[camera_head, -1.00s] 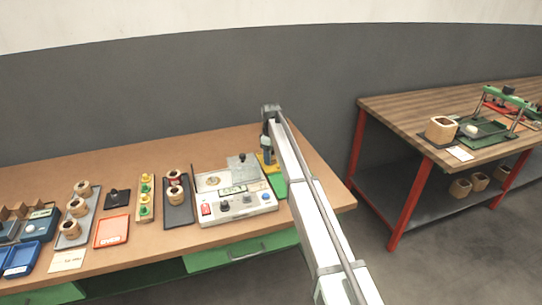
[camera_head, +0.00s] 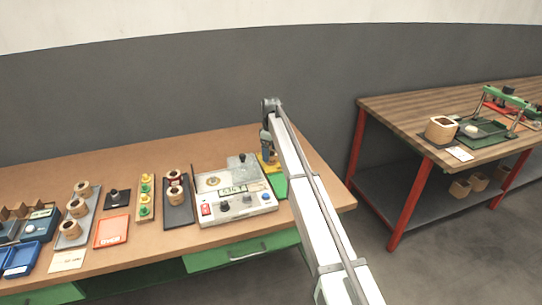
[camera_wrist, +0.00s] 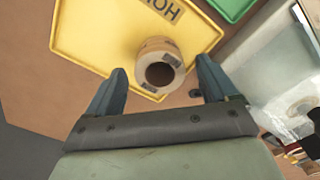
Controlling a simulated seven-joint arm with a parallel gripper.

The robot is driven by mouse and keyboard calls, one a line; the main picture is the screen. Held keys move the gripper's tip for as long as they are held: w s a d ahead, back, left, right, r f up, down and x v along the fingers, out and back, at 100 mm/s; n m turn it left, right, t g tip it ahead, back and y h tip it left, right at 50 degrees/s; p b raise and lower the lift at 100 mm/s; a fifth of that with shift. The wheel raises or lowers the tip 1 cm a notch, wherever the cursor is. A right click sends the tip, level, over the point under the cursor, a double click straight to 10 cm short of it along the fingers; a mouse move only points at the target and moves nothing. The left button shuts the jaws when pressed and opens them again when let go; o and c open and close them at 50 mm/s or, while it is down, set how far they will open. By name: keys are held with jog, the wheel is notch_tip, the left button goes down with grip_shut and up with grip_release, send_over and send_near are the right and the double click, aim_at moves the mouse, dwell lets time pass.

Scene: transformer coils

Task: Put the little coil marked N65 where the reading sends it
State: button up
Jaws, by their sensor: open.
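A small tan wooden coil (camera_wrist: 149,50) with a dark hole stands on the yellow tray (camera_wrist: 84,32), close to its edge, in the wrist view. A small dark label shows on its far side, but I cannot read it. My gripper (camera_wrist: 162,70) is open, with one finger on each side of the coil and visible gaps to it. In the head view my gripper (camera_head: 266,150) is over the yellow tray (camera_head: 264,168), and the coil is hidden there. The tester (camera_head: 236,205) has a lit display (camera_head: 232,190), too small to read surely.
A green tray (camera_wrist: 234,6) adjoins the yellow one, and the tester's pale case (camera_wrist: 290,70) is close on the right. Left of it are a dark tray with coils (camera_head: 178,215), a plug rack (camera_head: 146,200) and a red tray (camera_head: 111,232). A second bench (camera_head: 400,105) stands right.

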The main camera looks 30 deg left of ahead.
notch_tip(320, 180, up, 10)
jog(key=shift+f, duration=0.15)
jog(key=shift+d, duration=0.15)
dwell(0.5)
